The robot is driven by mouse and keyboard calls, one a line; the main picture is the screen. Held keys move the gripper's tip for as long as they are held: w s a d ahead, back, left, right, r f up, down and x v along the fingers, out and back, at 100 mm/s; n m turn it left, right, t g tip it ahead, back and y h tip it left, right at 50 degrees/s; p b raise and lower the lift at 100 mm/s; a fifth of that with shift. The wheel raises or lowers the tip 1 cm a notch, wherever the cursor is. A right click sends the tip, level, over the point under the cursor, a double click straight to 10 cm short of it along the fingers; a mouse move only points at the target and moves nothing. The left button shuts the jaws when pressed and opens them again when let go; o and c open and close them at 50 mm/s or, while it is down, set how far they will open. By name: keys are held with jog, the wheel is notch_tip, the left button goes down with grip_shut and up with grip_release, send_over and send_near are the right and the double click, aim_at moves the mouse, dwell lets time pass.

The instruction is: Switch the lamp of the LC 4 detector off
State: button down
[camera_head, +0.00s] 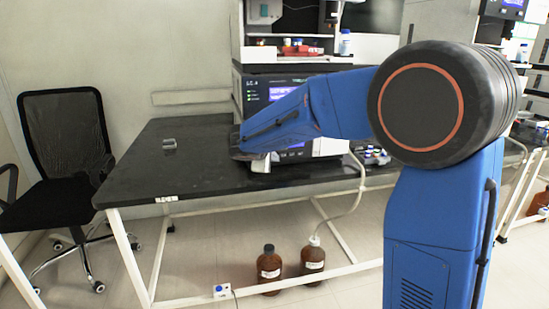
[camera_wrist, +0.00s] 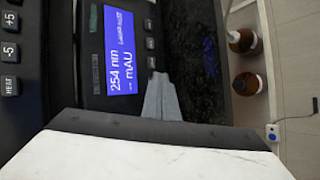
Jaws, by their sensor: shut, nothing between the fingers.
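The LC 4 stack (camera_head: 251,91) stands on the black bench, its front partly hidden by my blue arm. The detector's blue display (camera_wrist: 120,52) shows sideways in the wrist view and reads "254 nm" and "mAU"; a further small line is too blurred to read. A column of small grey buttons (camera_wrist: 150,43) lies beside the display. My gripper (camera_wrist: 161,78) is shut and empty, its tips close to the end of that button column; I cannot tell whether they touch. In the head view my gripper (camera_head: 260,163) is low before the stack.
A panel with keys (camera_wrist: 10,52), one marked HEAT, is at the left of the wrist view. Two brown bottles (camera_head: 269,268) stand on the floor below the bench (camera_head: 190,185). A chair (camera_head: 65,145) stands left.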

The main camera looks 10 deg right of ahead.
jog(key=shift+s, duration=0.85)
jog(key=shift+s, duration=0.1)
jog(key=s, duration=0.4)
jog(key=shift+s, duration=0.4)
dwell(0.3)
